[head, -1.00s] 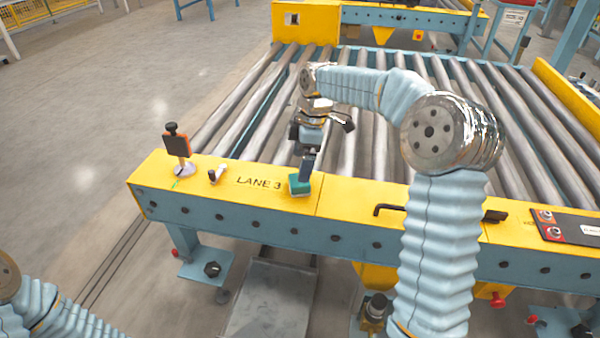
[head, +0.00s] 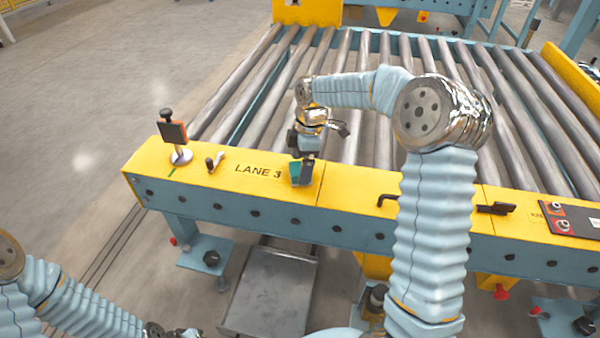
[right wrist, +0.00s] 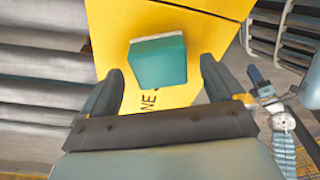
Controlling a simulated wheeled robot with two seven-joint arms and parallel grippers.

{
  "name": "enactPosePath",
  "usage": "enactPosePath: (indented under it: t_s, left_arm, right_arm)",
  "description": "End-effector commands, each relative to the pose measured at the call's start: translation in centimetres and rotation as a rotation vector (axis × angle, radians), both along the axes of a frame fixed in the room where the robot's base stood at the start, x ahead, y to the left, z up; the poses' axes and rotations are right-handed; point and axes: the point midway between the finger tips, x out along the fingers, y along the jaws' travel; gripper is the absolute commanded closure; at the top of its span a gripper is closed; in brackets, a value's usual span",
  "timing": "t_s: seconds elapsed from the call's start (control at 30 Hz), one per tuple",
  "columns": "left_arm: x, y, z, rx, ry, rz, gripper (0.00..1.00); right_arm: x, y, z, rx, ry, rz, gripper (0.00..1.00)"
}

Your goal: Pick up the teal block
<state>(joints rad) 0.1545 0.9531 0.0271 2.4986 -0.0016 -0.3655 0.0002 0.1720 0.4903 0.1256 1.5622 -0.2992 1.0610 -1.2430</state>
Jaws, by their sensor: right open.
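The teal block (head: 294,172) sits on the yellow conveyor end beam (head: 345,188), just right of the "LANE 3" lettering. My right gripper (head: 303,170) is low over it, pointing down, and partly covers it in the head view. In the right wrist view, the block (right wrist: 158,64) shows between and slightly beyond the two open fingertips (right wrist: 161,66), with a gap on each side. The fingers do not appear to grip it. My left arm enters at the lower left of the head view, but its gripper is not clearly shown.
Left on the beam stand an orange-and-black device (head: 173,134) on a round foot and a small lever (head: 215,162). A black handle (head: 497,209) and a panel with red buttons (head: 572,220) lie right. Metal rollers (head: 250,88) run behind the beam.

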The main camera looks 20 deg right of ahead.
Motion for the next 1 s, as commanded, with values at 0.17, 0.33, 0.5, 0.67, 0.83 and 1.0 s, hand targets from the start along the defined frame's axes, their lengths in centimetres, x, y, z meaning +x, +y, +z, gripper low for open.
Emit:
enactPosePath:
  t_s: [0.17, 0.33, 0.5, 0.67, 0.83, 1.0]
  left_arm:
    - [0.0, 0.0, 0.0, 0.0, 0.0, 0.0, 0.62]
    - [0.0, 0.0, 0.0, 0.0, 0.0, 0.0, 0.62]
    - [0.0, 0.0, 0.0, 0.0, 0.0, 0.0, 0.62]
    - [0.0, 0.0, 0.0, 0.0, 0.0, 0.0, 0.62]
    - [0.0, 0.0, 0.0, 0.0, 0.0, 0.0, 0.62]
    - [0.0, 0.0, 0.0, 0.0, 0.0, 0.0, 0.62]
  right_arm:
    - [0.1, 0.3, -2.0, -0.001, 0.001, 0.001, 0.04]
    - [0.1, 0.3, -2.1, -0.001, -0.001, 0.0, 0.04]
    - [0.1, 0.3, -2.1, -0.001, -0.001, 0.0, 0.21]
    - [0.1, 0.3, -2.1, -0.001, -0.001, 0.0, 0.46]
    - [0.1, 0.3, -2.1, 0.0, -0.001, 0.0, 0.68]
    - [0.1, 0.3, -2.0, 0.0, -0.002, 0.0, 0.68]
